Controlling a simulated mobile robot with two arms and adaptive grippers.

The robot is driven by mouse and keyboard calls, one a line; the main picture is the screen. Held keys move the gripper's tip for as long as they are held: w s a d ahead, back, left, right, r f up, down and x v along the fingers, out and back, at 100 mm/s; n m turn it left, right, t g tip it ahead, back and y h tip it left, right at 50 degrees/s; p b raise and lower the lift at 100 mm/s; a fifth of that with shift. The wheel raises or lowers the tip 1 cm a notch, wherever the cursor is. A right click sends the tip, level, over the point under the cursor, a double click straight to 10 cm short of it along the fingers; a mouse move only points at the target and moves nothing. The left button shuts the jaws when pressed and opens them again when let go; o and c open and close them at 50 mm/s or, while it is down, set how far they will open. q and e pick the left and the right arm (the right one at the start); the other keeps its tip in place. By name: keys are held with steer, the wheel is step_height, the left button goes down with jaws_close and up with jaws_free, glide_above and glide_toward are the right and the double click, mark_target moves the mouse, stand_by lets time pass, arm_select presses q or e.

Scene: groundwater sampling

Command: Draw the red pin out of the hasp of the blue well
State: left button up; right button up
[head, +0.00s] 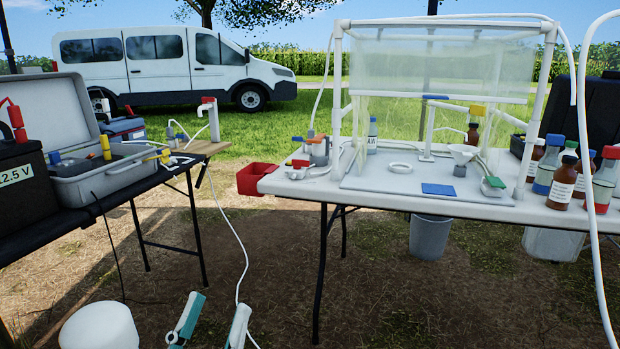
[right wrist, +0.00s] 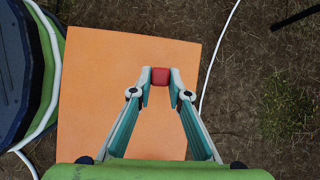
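My right gripper (right wrist: 160,77) shows in the right wrist view, with both fingertips against a small red block between them. I take this block to be the red pin (right wrist: 160,76); only its end shows, and I cannot tell whether it is in a hasp. The blue well and its hasp are not recognisable in either view. My left gripper (head: 212,322) is at the bottom of the head view, its two teal and white fingers apart with nothing between them. My right gripper is outside the head view.
A flat orange panel (right wrist: 100,100) lies beneath the right gripper, with bare soil around it. A dark blue and green object (right wrist: 15,75) and a white hose (right wrist: 50,70) are at its left. The sampling table (head: 300,187) and the left bench (head: 60,215) stand ahead with a gap between.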

jaws_close()
arm_select(q)
steer(key=shift+w+f, duration=0.1)
arm_select(e)
steer(key=shift+r, duration=0.1)
steer(key=shift+r+p, duration=0.95)
steer(key=shift+r, duration=0.2)
steer(key=shift+r+p, duration=0.45)
steer(key=shift+r, duration=0.15)
arm_select(q)
step_height(320, 180, down, 18)
steer(key=w+a+g+y+p, duration=0.1)
steer(key=w+a+g+y, duration=0.1)
steer(key=g, duration=0.8)
steer(key=shift+y, duration=0.7)
arm_select(e)
steer(key=shift+r, duration=0.65)
arm_select(q)
steer(key=shift+f, duration=0.1)
